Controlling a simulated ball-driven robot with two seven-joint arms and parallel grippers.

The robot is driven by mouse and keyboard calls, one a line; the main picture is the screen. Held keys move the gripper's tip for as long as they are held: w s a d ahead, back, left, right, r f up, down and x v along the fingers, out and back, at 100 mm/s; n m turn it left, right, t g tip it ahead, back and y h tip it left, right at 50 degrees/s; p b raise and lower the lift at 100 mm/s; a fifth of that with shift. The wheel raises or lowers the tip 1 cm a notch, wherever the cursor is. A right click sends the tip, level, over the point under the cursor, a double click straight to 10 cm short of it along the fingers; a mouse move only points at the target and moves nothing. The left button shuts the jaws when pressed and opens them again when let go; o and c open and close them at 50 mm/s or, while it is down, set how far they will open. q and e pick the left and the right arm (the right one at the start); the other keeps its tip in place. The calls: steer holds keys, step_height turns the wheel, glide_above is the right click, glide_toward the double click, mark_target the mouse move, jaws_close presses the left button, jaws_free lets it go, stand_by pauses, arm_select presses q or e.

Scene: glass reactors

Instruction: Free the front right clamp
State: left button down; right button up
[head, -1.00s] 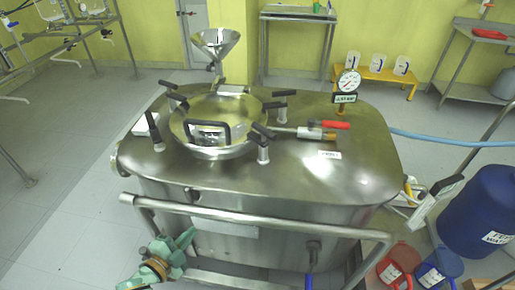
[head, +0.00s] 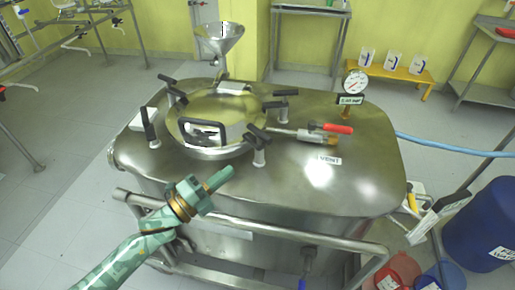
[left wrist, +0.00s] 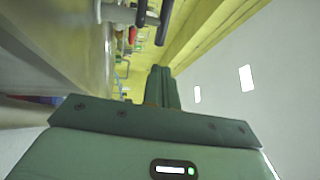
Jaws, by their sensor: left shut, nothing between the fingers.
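The front right clamp (head: 259,156) has a pale post and a black handle, and stands at the front right rim of the round steel lid (head: 215,106). Its handle slants up and left toward the lid's edge. My left gripper (head: 228,175) is shut and empty, above the vessel's front edge, lower left of the clamp and apart from it. In the left wrist view the shut fingers (left wrist: 162,88) point toward black handles (left wrist: 150,16) at the top; I cannot tell which clamps these are. My right gripper is not in view.
Other black-handled clamps stand around the lid, one at front left (head: 151,128) and one at back right (head: 281,104). A red-handled valve (head: 330,128) lies right of the front right clamp. A steel rail (head: 280,232) runs along the vessel's front. A funnel (head: 219,40) rises behind the lid.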

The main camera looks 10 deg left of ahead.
mark_target(258, 139)
arm_select(q)
steer(key=x, duration=1)
steer(key=shift+w+d+b, duration=0.2)
steer(key=shift+w+b, duration=0.1)
steer(key=shift+b, duration=0.15)
